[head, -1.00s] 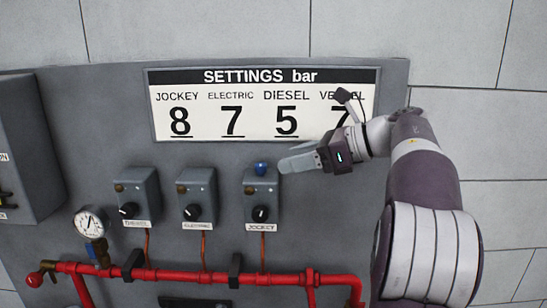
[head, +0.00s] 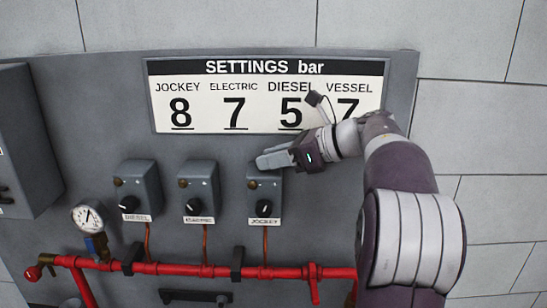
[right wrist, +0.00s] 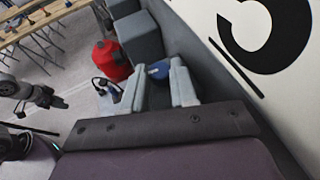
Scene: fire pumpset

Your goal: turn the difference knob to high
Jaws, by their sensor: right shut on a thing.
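The jockey box (head: 264,192) is a grey box on the panel with a black pointer knob (head: 264,207) on its front and a JOCKEY label below. A small blue knob (right wrist: 159,70) on top of this box shows in the right wrist view. It is hidden behind the fingers in the head view. My right gripper (head: 262,160) is at the top of the jockey box. In the right wrist view, its two pale fingers (right wrist: 159,78) are shut on the blue knob, one on each side. A dark arm, seemingly my left (right wrist: 40,96), shows small at the left edge there.
The electric box (head: 198,186) and diesel box (head: 138,187) stand in a row to the left. A red pipe (head: 200,270) runs below, with a gauge (head: 87,217) at left. The settings sign (head: 265,95) is above, partly covered by my right arm.

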